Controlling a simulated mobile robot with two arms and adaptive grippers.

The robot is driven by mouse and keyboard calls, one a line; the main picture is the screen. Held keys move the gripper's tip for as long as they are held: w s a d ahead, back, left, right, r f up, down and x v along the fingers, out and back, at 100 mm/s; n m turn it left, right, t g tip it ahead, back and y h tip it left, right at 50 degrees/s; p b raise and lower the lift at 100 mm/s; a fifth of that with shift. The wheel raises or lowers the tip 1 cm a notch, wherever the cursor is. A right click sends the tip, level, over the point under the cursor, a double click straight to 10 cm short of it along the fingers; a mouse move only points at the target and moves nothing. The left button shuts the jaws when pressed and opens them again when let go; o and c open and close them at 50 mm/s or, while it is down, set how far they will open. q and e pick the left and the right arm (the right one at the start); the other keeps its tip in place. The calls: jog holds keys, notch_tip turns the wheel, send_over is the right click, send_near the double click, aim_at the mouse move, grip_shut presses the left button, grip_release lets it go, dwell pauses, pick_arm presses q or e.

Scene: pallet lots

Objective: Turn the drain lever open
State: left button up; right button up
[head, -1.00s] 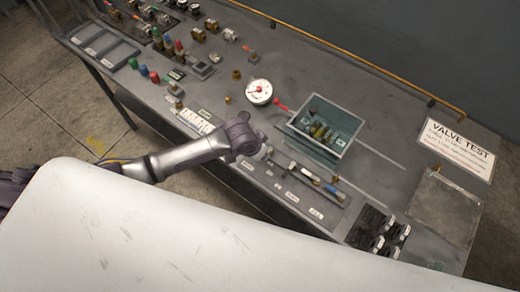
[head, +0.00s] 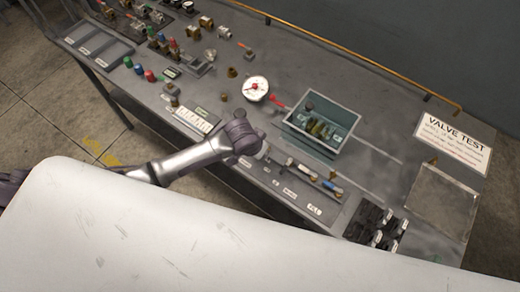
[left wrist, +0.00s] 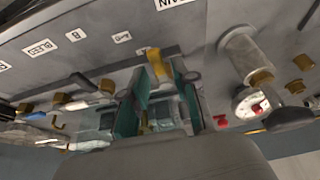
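My left gripper (head: 250,140) is over the front edge of the grey test bench, in front of the round white gauge (head: 256,89). A brass fitting (left wrist: 156,62) shows between the tips, just below a partly cut-off label ending in "AIN" (left wrist: 172,3). I cannot tell whether the fingers touch it. The drain lever's own position is unclear; the gripper covers this part of the bench in the head view. My right gripper is not in view.
A teal-lined bin (head: 350,116) with brass parts stands right of the gauge, near a small red-tipped handle (head: 275,102). Labelled valves with a blue handle (head: 332,187) line the front edge to the right. A "VALVE TEST" sign (head: 453,143) lies at the far right.

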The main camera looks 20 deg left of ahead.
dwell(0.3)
pick_arm(q)
jog(key=v, duration=1.2)
